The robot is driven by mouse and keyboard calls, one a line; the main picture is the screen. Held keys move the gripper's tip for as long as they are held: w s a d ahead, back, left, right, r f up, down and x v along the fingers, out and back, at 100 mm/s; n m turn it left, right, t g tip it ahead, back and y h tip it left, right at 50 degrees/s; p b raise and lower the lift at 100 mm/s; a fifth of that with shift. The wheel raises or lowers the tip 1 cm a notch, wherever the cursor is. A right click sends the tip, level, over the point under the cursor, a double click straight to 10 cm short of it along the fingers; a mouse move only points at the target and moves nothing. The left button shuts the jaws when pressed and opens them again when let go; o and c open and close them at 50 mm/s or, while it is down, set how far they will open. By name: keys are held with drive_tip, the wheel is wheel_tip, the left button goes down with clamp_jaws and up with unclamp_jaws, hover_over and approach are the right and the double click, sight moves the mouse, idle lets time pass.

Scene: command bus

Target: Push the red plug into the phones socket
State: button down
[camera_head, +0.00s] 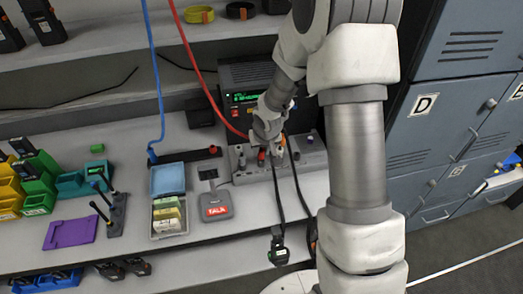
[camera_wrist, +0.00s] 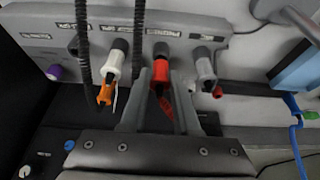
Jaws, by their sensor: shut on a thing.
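The red plug (camera_wrist: 161,72) stands between the two fingers of my gripper (camera_wrist: 159,88) in the wrist view. My gripper is shut on it. The plug's dark end meets the grey socket panel (camera_wrist: 225,24) just under the phones label (camera_wrist: 165,32). How deep it sits cannot be told. In the head view my gripper (camera_head: 268,148) is low at the panel (camera_head: 315,158), with the red plug (camera_head: 261,158) showing at its tip. The phones socket's opening is hidden behind the plug's dark end.
An orange-and-white plug (camera_wrist: 109,80) stands left of the red one, and a grey plug (camera_wrist: 204,66) right. Black cords hang close by. In the head view a radio with a green display (camera_head: 245,97) is behind the panel, and a TALK pedal (camera_head: 216,205) stands left of it.

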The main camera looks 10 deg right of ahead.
drive_tip(key=shift+f+b, duration=0.65)
drive_tip(key=shift+b, duration=0.15)
idle(1.1)
drive_tip(key=c, duration=0.6)
unclamp_jaws()
drive_tip(key=shift+o, duration=0.2)
drive_tip(key=shift+r, duration=0.1)
drive_tip(key=shift+r+p, duration=3.15)
drive_tip(key=shift+r, duration=0.75)
